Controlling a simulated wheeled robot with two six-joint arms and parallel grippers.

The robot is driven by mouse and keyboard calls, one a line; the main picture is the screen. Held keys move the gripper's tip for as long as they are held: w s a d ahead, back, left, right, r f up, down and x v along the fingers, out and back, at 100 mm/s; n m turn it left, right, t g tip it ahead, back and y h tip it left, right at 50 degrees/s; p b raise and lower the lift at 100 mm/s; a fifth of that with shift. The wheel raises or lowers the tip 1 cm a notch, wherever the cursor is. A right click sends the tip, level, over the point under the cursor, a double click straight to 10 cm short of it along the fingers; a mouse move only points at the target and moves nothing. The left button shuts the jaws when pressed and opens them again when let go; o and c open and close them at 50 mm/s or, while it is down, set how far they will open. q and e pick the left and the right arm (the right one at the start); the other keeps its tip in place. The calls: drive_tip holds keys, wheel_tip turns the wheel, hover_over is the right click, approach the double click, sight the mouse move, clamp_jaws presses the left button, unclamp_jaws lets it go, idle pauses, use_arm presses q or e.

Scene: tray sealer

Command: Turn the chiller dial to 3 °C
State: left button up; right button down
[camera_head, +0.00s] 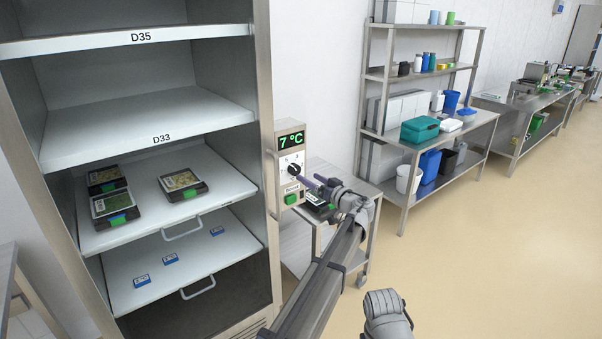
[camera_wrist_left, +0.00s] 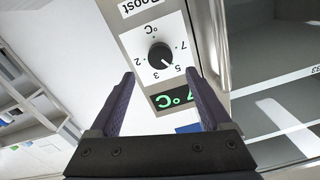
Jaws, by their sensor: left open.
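The chiller dial (camera_head: 294,170) is a black round knob on a white scale plate, on the control panel at the chiller's right edge. The green display (camera_head: 291,140) above it reads 7 °C. In the left wrist view the dial (camera_wrist_left: 160,55) appears upside down, with its white mark towards the lower right, near the 5. My left gripper (camera_head: 312,183) is open and empty in front of the panel. In the wrist view its fingers (camera_wrist_left: 168,88) are spread either side of the dial's line, apart from the knob. One finger covers part of the display (camera_wrist_left: 172,97).
A green button (camera_head: 291,198) sits below the dial. The open chiller (camera_head: 150,120) has shelves with several trays and blue-white labels. A small steel table (camera_head: 300,240) stands behind my left arm. A shelving bench (camera_head: 470,140) is at the right. The floor (camera_head: 490,260) there is clear.

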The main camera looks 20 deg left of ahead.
sight(297, 171)
use_arm(q)
drive_tip(key=x, duration=0.7)
drive_tip(key=shift+w+a, duration=0.1)
drive_tip(key=shift+a, duration=0.05)
drive_tip(key=shift+c, duration=0.4)
clamp_jaws()
drive_tip(key=shift+m, duration=0.4)
drive_tip(key=m, duration=0.4)
drive_tip(key=shift+f+m, duration=0.1)
drive_tip(key=shift+m, duration=0.3)
drive_tip(key=m, duration=0.6)
drive_tip(key=shift+b, duration=0.3)
